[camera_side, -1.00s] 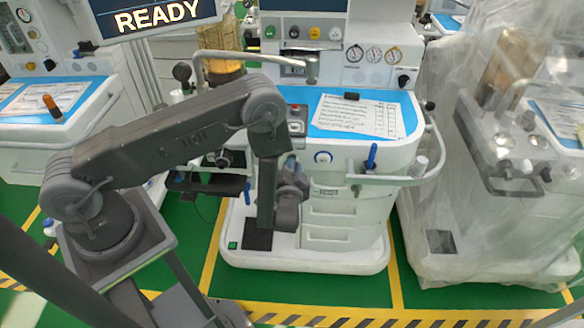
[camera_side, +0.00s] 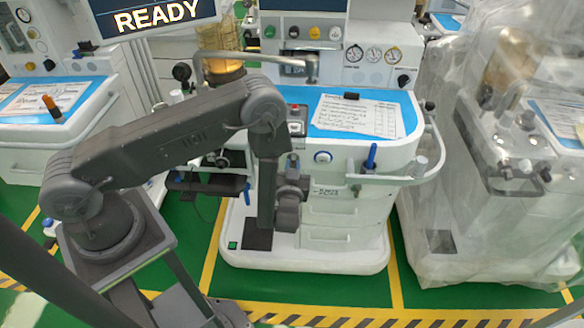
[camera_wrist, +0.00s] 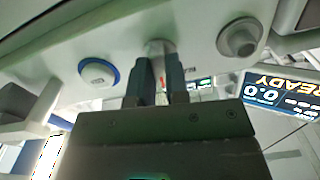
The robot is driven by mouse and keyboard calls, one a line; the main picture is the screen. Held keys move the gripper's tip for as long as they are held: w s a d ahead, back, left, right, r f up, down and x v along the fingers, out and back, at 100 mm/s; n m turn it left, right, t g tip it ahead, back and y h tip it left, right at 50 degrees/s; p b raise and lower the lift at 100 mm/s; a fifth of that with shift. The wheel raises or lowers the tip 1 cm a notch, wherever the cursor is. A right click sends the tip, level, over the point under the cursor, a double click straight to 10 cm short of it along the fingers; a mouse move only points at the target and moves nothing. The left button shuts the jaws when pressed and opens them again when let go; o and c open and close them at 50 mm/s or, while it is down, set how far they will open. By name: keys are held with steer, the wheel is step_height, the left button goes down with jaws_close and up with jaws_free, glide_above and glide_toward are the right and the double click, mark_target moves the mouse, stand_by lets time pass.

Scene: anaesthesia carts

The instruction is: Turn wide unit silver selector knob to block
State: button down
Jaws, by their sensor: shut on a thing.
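The wide unit (camera_side: 340,200) is the white cart in the middle of the side view. Its silver selector knob (camera_wrist: 160,46) shows in the wrist view on the white front panel, between my fingertips. My gripper (camera_wrist: 158,62) is shut on this knob, with one dark finger on each side. In the side view my gripper (camera_side: 292,160) is at the cart's front edge, left of the blue-ringed button (camera_side: 323,157), and it hides the knob. The fingers cover part of the knob, and I cannot read its marking or setting.
In the wrist view a blue-ringed button (camera_wrist: 98,72) is left of my fingers and a grey round knob (camera_wrist: 240,38) is to the right. A blue lever (camera_side: 371,156) and a curved rail (camera_side: 400,180) stand at the cart's right. A plastic-covered cart (camera_side: 470,200) is further right.

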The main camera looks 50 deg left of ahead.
steer(key=n, duration=0.5)
steer(key=shift+n, duration=0.3)
steer(key=n, duration=0.4)
steer(key=shift+n, duration=0.4)
steer(key=c, duration=1.1)
jaws_free()
steer(key=v, duration=1.4)
steer(key=shift+w, duration=0.1)
steer(key=shift+r, duration=0.1)
